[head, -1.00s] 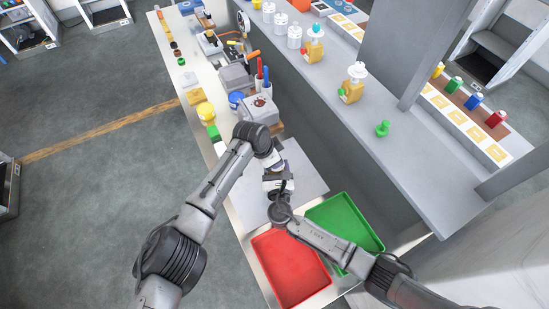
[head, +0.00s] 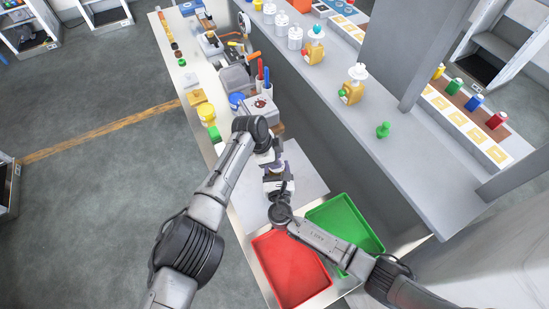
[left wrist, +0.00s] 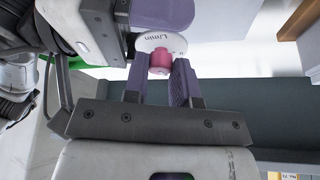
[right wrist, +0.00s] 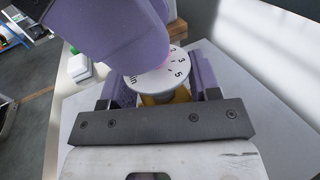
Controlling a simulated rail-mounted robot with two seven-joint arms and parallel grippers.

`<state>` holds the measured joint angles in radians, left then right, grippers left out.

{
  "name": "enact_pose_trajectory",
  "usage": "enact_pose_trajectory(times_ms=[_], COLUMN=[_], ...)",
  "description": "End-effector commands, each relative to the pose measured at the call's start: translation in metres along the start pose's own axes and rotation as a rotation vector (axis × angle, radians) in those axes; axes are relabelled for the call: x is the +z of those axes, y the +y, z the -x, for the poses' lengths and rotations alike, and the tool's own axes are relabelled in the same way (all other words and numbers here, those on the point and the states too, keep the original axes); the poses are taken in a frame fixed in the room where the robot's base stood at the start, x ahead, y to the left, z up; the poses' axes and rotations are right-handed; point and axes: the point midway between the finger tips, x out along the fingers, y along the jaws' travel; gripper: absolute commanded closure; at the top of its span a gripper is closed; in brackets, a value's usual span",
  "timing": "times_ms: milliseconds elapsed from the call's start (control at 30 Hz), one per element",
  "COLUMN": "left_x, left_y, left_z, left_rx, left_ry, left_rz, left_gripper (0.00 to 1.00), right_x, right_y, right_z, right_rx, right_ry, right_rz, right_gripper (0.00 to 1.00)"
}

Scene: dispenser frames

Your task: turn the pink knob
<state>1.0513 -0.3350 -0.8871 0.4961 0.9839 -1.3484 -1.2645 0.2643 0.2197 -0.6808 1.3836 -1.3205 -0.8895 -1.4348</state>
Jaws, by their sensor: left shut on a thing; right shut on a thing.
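The pink knob (left wrist: 160,60) sits on a round white dial (left wrist: 162,41) marked "L/min" in the left wrist view. My left gripper (left wrist: 161,68) has its purple fingers shut on the knob's two sides. In the right wrist view, the dial (right wrist: 150,80) with its numbers caps a yellow body (right wrist: 168,97). My right gripper (right wrist: 165,85) is shut on that body. A purple finger of my left gripper covers most of the knob there. In the head view, my left gripper (head: 272,158) and right gripper (head: 279,186) meet over the table and mostly hide the device.
A red tray (head: 291,268) and a green tray (head: 346,222) lie at the table's near end. A grey-white board (head: 302,178) lies under the grippers. A grey machine (head: 259,108) and pen cups stand beyond. A raised grey shelf (head: 405,160) runs along the right.

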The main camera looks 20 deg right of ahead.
Motion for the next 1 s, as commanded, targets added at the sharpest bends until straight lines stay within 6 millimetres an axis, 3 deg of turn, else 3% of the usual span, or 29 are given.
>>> enact_pose_trajectory(times_ms=[200,233,500,767,1000], left_x=[0.000,0.000,0.000,0.000,0.000], left_y=[0.000,0.000,0.000,0.000,-0.001], left_z=[0.001,0.001,0.000,0.001,0.022], left_rx=[-0.001,-0.001,-0.001,0.000,-0.003], left_ry=[-0.001,-0.001,0.000,0.001,0.001], left_rz=[0.001,0.002,0.002,0.002,0.000], left_gripper=[0.99,0.73,0.49,0.49,0.49], right_x=[-0.001,-0.001,-0.001,-0.001,-0.001], right_y=[0.000,0.000,0.000,0.000,0.000], right_z=[0.000,0.000,0.000,0.000,0.000], right_rx=[0.000,0.000,0.000,0.000,0.000], right_ry=[0.001,0.001,0.001,0.001,0.001], right_rz=[0.000,0.000,0.000,0.000,0.000], right_gripper=[0.83,0.83,0.83,0.83,0.83])
